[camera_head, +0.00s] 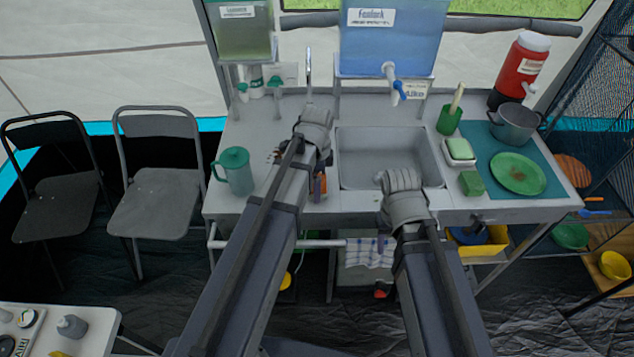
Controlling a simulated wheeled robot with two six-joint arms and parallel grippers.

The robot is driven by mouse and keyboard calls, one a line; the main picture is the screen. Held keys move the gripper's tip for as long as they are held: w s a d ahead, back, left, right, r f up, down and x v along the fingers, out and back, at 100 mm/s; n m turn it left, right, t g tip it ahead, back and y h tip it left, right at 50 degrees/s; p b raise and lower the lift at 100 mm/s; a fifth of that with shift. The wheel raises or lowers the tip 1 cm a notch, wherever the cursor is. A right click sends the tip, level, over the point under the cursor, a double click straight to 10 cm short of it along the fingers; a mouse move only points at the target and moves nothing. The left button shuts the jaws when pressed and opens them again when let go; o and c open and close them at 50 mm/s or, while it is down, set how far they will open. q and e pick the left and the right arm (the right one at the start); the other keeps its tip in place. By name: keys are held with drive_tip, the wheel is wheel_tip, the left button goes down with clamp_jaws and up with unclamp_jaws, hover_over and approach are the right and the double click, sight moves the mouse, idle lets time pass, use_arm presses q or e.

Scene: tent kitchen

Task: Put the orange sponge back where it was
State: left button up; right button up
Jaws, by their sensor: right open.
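A small orange patch (322,186) shows beside my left forearm at the counter's front, left of the sink. It may be the orange sponge, but the arm covers most of it. My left gripper (315,165) is over the counter at the sink's left edge, mostly hidden behind its wrist. I cannot tell whether it is open or touches the orange thing. My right gripper (386,184) is open at the front right of the sink basin (365,150), its fingers largely hidden by the wrist. I see nothing held in it.
A teal pitcher (236,172) stands left. Right of the sink are a green block (471,183), a soap dish (459,149), a green brush holder (449,120), a green plate (518,172) and a grey pot (515,124). Water tanks stand behind. A checked towel (368,253) hangs in front.

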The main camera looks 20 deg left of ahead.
drive_tip(key=shift+r, duration=0.1)
use_arm(q)
wheel_tip(320, 180, up, 12)
drive_tip(key=p, duration=1.2)
drive_tip(key=s+d+n+y, duration=0.1)
drive_tip(key=s+d+n, duration=0.9)
drive_tip(key=s, duration=0.4)
drive_tip(key=shift+s+d+r+n, duration=0.15)
drive_tip(key=shift+d+r+n, duration=0.1)
drive_tip(key=shift+n, duration=0.25)
use_arm(e)
wheel_tip(320, 180, up, 12)
